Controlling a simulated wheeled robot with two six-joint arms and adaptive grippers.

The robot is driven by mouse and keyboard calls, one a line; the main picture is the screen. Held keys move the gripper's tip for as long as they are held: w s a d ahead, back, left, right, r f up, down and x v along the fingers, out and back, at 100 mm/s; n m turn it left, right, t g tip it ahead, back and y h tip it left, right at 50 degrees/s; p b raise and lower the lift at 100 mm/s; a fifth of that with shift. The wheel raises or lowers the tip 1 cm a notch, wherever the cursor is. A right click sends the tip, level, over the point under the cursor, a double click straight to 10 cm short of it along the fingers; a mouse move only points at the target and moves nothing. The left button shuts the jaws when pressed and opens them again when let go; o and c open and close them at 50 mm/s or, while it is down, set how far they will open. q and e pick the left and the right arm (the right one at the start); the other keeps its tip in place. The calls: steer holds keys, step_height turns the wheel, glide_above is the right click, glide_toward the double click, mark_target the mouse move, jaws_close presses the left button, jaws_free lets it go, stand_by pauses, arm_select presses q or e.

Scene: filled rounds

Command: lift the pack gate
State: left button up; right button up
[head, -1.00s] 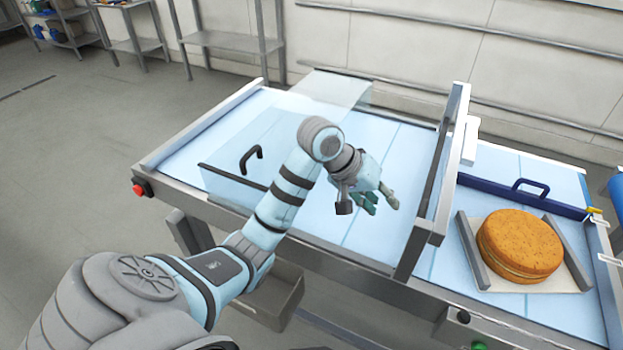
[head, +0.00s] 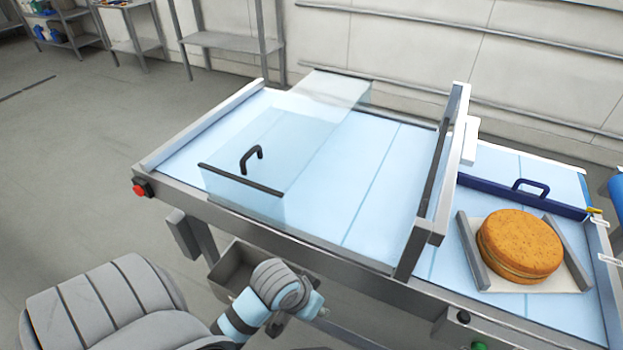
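A dark blue bar with a loop handle (head: 525,195) lies across the right-hand belt, behind the cake; it looks like the pack gate. It sits low, close to the belt. My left arm comes in at the lower left, and its wrist end (head: 308,304) is below the front edge of the table, well to the left of the blue bar. The fingers are mostly hidden, so their opening does not show. My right gripper is not in view.
A round orange-brown cake (head: 520,245) sits on a board between grey side rails. A clear cover (head: 245,190) with a black handle stands over the left belt. An upright metal frame (head: 437,190) separates the belts. A red button (head: 140,189) is at the left corner.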

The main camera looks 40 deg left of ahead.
arm_select(q)
steer(key=shift+s+a+f, duration=0.1)
steer(key=shift+s+f, duration=0.05)
steer(key=shift+s, duration=0.2)
